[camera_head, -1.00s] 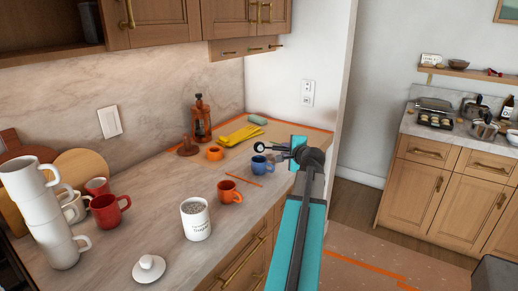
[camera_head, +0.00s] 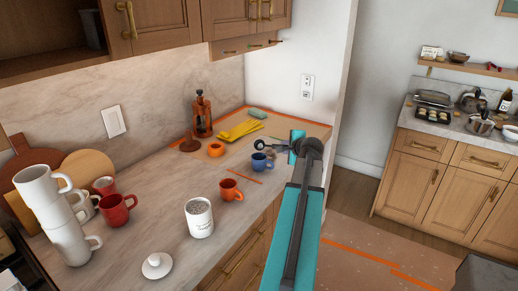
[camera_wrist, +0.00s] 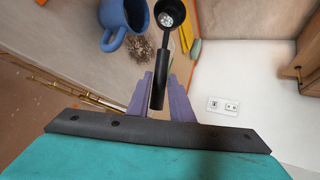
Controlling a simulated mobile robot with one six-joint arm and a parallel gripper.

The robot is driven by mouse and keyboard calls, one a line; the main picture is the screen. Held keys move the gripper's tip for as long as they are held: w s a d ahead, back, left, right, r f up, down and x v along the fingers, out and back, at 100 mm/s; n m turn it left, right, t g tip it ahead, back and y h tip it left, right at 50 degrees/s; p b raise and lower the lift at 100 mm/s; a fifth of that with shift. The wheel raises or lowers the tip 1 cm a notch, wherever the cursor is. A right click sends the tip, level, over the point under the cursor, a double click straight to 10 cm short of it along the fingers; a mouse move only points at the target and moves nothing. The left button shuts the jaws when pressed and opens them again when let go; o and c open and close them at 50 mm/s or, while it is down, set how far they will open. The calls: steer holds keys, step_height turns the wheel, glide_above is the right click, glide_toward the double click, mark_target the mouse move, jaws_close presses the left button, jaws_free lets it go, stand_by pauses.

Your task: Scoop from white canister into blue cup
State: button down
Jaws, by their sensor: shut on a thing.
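The white canister (camera_head: 200,221) stands open on the counter, filled near the rim with grainy stuff. Its white lid (camera_head: 157,265) lies in front. The blue cup (camera_head: 262,162) stands upright farther back; it also shows in the wrist view (camera_wrist: 112,28), cut by the top edge. My gripper (camera_wrist: 160,88) is shut on the handle of a black scoop (camera_wrist: 159,80). The scoop's bowl, beside the cup in the wrist view, holds some pale bits. In the head view the scoop (camera_head: 259,144) is just behind and above the cup.
A patch of brown specks (camera_wrist: 140,48) lies beside the blue cup. An orange mug (camera_head: 231,191) stands between canister and cup. Stacked white mugs (camera_head: 68,235) and a red mug (camera_head: 115,209) stand at left.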

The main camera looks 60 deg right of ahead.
steer(key=shift+d+r+p, duration=0.1)
steer(key=shift+r+p, duration=0.15)
steer(key=shift+p, duration=0.75)
steer(key=y+p, duration=0.1)
steer(key=p, duration=0.3)
steer(key=g+y+p, duration=0.1)
steer(key=p, duration=0.2)
steer(key=shift+w+d+r+m+p, duration=0.1)
steer(key=shift+d+r+m+p, duration=0.1)
steer(key=shift+m+p, duration=0.2)
steer(key=g+y+p, duration=0.1)
steer(key=p, duration=0.1)
steer(key=shift+p, duration=0.3)
steer(key=shift+f, duration=0.2)
steer(key=p, duration=0.1)
steer(key=y+p, duration=0.1)
steer(key=shift+w+d+r+m+g+p, duration=0.1)
steer(key=shift+d+r+m+g+p, duration=0.15)
steer(key=shift+r+m+g+p, duration=0.05)
steer(key=shift+f+y+b, duration=0.25)
steer(key=shift+y+b, duration=0.05)
steer(key=shift+y, duration=0.1)
steer(key=shift+d+r+g+y, duration=0.1)
steer(key=shift+g+y, duration=0.3)
steer(key=shift+y, duration=0.3)
